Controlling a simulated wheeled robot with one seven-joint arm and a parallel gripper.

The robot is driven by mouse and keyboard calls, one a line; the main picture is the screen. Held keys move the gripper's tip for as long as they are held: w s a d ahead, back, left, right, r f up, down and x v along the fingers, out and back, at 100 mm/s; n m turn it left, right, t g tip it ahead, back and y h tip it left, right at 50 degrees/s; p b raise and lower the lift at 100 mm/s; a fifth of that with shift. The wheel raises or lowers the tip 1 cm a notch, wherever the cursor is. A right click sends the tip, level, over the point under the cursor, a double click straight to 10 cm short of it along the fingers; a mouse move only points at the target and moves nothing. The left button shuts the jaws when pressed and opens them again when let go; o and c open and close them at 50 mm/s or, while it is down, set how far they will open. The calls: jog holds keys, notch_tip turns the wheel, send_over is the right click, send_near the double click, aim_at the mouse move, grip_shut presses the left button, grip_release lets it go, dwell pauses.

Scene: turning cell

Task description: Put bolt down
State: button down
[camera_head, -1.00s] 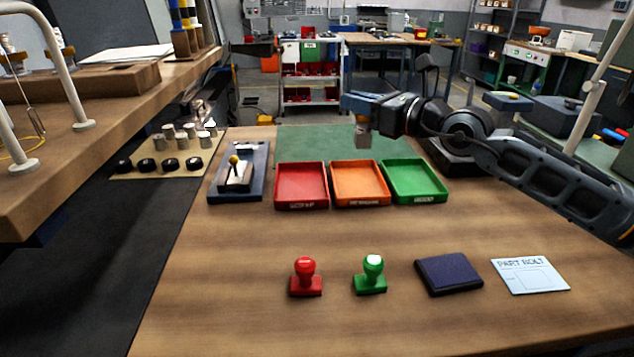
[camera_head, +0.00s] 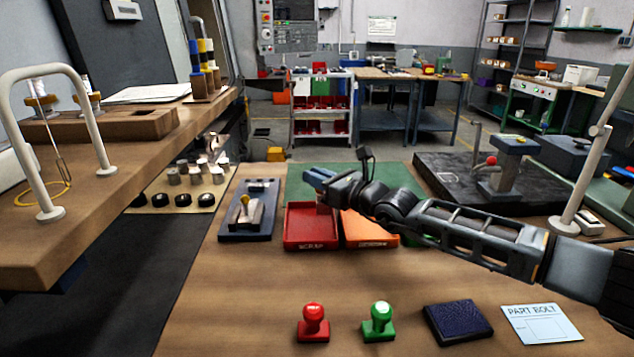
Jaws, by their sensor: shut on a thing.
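My gripper (camera_head: 319,181) is shut on the bolt, above the back right part of the red tray (camera_head: 310,245) marked SCRAP. Only a small bit of the bolt shows below the blue jaws, so its exact shape and its height over the tray are hard to tell. The orange tray (camera_head: 370,243) stands right beside the red one, partly covered by my arm. The green tray (camera_head: 414,241) is mostly hidden behind my arm. The red tray's visible floor is empty.
A red stamp (camera_head: 313,323), a green stamp (camera_head: 378,322), a dark pad (camera_head: 458,323) and a PART BOLT card (camera_head: 541,324) lie in front. A blue-based fixture (camera_head: 247,212) stands left of the trays. A dark plate (camera_head: 450,180) with a gauge stand is at back right.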

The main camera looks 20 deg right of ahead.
jog(key=shift+f, duration=0.8)
jog(key=shift+f, duration=0.2)
jog(key=c, duration=1.1)
grip_release()
jog(key=shift+r, duration=0.15)
jog(key=shift+s+d, duration=0.1)
jog(key=shift+s, duration=0.05)
jog(key=b+v, duration=0.1)
jog(key=v, duration=1)
jog(key=shift+s+d, duration=0.1)
jog(key=shift+s, duration=0.25)
